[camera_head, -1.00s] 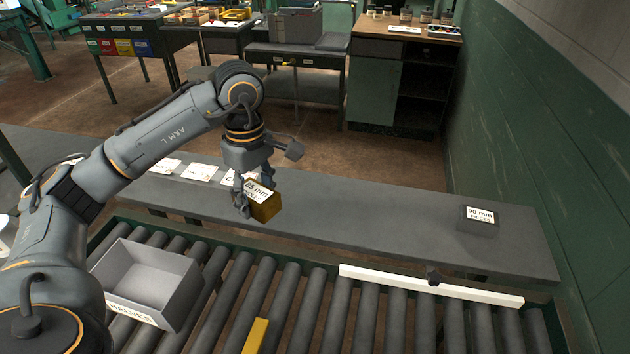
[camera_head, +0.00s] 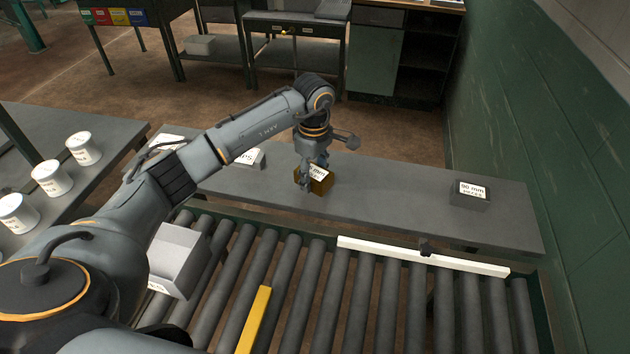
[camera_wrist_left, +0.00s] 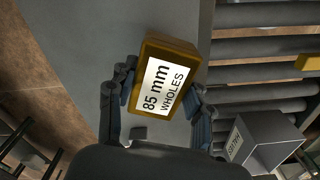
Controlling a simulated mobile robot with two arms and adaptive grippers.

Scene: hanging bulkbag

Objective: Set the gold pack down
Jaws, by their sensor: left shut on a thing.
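The gold pack (camera_head: 321,187) is a small box with a white label. In the left wrist view the gold pack (camera_wrist_left: 182,48) reads "85 mm WHOLES" and sits between the two fingers. My left gripper (camera_head: 311,176) is shut on it, over the grey bench (camera_head: 400,196) behind the rollers. I cannot tell whether the pack touches the bench top. My right gripper is not in view.
A dark "90 mm" pack (camera_head: 470,196) stands at the bench's right. White pots (camera_head: 83,148) stand at left. The bench between the packs is clear.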

